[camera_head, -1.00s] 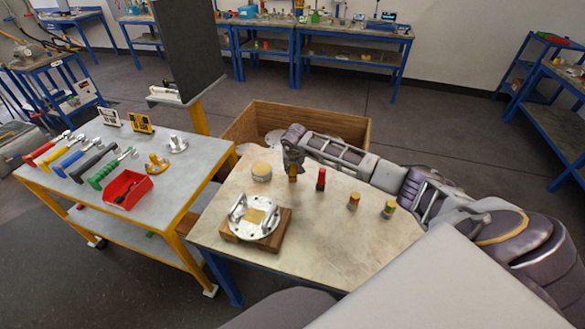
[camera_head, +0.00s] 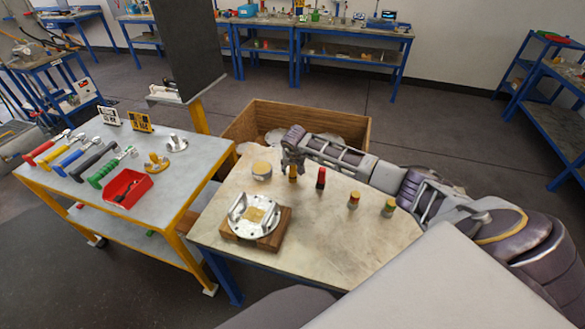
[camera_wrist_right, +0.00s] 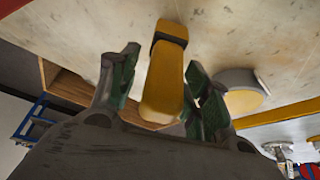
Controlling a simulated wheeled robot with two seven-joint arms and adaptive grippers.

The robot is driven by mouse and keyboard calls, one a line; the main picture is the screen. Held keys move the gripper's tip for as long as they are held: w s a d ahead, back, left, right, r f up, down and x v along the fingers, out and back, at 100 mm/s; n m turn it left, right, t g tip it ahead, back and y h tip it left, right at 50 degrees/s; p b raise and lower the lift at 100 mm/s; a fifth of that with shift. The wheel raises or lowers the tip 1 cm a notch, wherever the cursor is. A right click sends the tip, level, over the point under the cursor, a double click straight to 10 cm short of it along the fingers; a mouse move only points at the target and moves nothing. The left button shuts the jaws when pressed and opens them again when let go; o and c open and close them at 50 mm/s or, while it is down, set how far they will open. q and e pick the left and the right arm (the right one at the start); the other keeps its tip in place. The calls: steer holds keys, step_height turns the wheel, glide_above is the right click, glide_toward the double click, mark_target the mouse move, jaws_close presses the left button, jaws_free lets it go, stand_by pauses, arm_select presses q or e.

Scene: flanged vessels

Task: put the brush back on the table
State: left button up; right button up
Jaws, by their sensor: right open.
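The brush (camera_head: 292,172), with a yellow handle, stands near the far edge of the stone-topped table (camera_head: 310,240), just below my right gripper (camera_head: 291,164). In the right wrist view the yellow brush (camera_wrist_right: 165,75) has a dark band and lies between the two green-padded fingers of the right gripper (camera_wrist_right: 160,85). The fingers are open, with a gap showing on each side of the handle. The brush's lower end appears to meet the tabletop, though the contact is hard to make out. My left gripper is not in view.
A silver flanged vessel (camera_head: 241,207) sits on a wooden block (camera_head: 270,241). A round tin (camera_head: 262,171), a red-and-black item (camera_head: 321,178) and two small banded items (camera_head: 353,200) stand nearby. A wooden crate (camera_head: 345,131) is behind. The table's front right is clear.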

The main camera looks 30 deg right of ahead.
steer(key=shift+r, duration=0.1)
steer(key=shift+r, duration=0.15)
steer(key=b+v, duration=0.1)
steer(key=v, duration=1)
steer(key=shift+r, duration=0.35)
steer(key=shift+s+a, duration=0.1)
steer(key=shift+s, duration=0.05)
steer(key=shift+f, duration=0.1)
stand_by(0.5)
